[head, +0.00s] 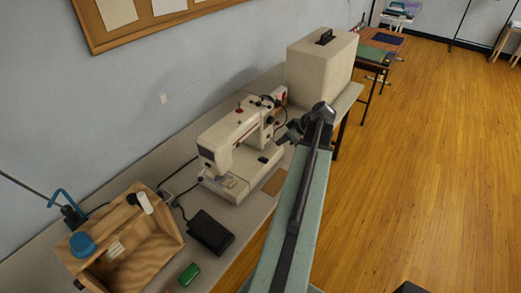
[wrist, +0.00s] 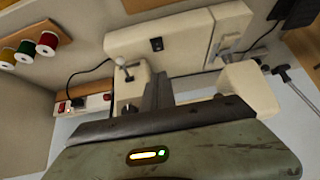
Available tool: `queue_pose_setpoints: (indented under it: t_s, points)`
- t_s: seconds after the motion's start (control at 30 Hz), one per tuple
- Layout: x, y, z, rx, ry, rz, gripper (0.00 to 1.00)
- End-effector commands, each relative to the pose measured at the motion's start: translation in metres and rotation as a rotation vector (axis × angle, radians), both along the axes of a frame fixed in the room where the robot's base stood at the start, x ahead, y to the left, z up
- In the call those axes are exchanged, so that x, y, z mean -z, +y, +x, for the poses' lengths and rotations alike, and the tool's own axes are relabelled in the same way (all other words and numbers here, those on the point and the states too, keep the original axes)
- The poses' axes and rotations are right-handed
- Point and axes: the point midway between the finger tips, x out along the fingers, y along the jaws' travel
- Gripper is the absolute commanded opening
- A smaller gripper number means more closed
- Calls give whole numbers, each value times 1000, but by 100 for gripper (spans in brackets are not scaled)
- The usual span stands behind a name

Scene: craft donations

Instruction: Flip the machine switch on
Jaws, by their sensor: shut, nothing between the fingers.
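The cream sewing machine (head: 222,140) stands on the long table against the wall, upright. In the wrist view its body (wrist: 185,40) fills the upper middle, with a small black rocker switch (wrist: 156,44) on its face. Whether the rocker is on or off is too small to tell. My gripper (wrist: 158,88) is shut and empty, its fingertips pointing at the machine, below the switch in the picture. I cannot tell whether they touch it. In the head view my gripper (head: 284,136) is at the machine's right end, partly hidden by the arm.
A power strip with a red switch (wrist: 60,107) and several thread spools (wrist: 47,43) lie left in the wrist view. A large beige case (head: 318,70) stands behind the machine. A black pedal (head: 211,232) and a wooden box (head: 165,252) are nearer.

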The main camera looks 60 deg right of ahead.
Motion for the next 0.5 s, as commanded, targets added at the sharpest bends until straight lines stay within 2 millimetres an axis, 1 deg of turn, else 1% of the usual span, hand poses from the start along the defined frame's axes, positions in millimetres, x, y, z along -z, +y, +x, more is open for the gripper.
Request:
queue_pose_setpoints:
  t_s: [0.07, 0.33, 0.5]
  points:
    - [0, -2, -3, 2, -3, -4, 0]
    - [1, -2, -2, 2, -1, -2, 0]
    - [12, -2, 4, 2, 0, -2, 0]
